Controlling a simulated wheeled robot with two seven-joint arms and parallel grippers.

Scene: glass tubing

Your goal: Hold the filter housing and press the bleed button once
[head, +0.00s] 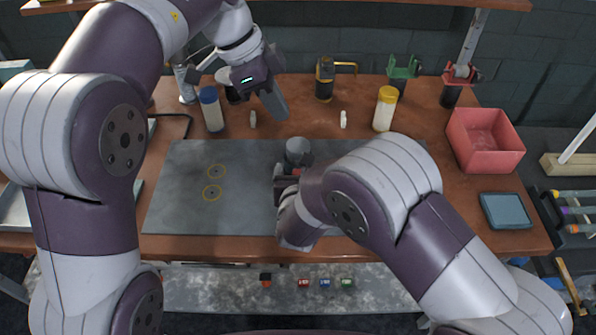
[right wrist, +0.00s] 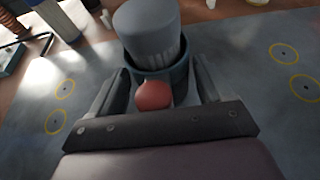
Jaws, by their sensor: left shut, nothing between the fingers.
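The filter housing is a grey cylinder (head: 298,150) near the middle of the grey mat. In the right wrist view its rounded grey body (right wrist: 148,35) rises from a dark blue-grey collar (right wrist: 180,76). A round red bleed button (right wrist: 153,95) sits on the side facing my right gripper. My right gripper (right wrist: 160,75) has a finger against each side of the collar and appears shut on it. My left gripper (head: 279,110) is shut and empty, above the back of the table, behind the housing and apart from it. In the head view my right arm hides the lower housing.
Yellow rings mark the mat (head: 170,215). Behind stand a blue-capped bottle (head: 212,110), a yellow-capped bottle (head: 385,110) and a black and yellow object (head: 325,80). A red bin (head: 484,142) and a blue tray (head: 506,211) are at right. The mat's left part is clear.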

